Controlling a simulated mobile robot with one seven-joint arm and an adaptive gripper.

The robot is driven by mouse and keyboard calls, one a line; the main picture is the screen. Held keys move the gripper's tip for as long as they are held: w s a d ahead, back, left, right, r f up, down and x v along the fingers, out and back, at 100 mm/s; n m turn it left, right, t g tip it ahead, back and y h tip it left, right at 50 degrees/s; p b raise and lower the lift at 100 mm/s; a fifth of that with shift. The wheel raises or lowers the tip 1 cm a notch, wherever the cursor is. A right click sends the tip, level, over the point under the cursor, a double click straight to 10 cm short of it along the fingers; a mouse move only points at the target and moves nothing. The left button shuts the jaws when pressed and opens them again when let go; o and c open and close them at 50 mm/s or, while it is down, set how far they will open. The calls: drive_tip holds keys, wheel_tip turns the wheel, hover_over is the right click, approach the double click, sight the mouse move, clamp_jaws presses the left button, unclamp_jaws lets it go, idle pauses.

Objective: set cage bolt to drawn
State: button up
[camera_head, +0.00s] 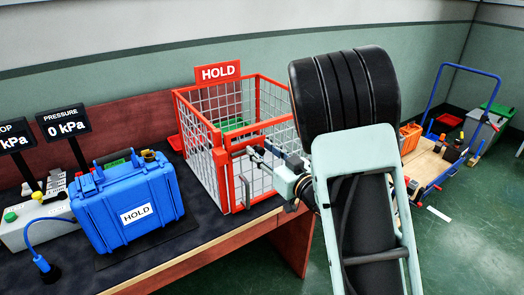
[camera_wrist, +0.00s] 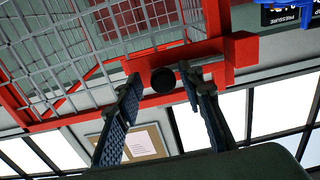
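The red cage (camera_head: 222,140) with pale mesh walls stands on the bench under a HOLD sign. In the wrist view, a dark round knob (camera_wrist: 163,80), which looks like the end of the cage bolt, sits against a red bar (camera_wrist: 150,62) of the cage. My gripper (camera_wrist: 160,78) is open, with one finger on each side of the knob and a gap showing on both sides. My arm and fingers partly hide that side, and the bolt's position is unclear.
A blue case (camera_head: 128,205) marked HOLD stands left of the cage, beside pressure displays (camera_head: 63,122) and a button box (camera_head: 35,222). The bench's front edge (camera_head: 200,250) runs below the cage. A loaded cart (camera_head: 430,165) stands on the floor at right.

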drive_tip(key=v, duration=1.2)
drive_tip(key=shift+w, duration=0.1)
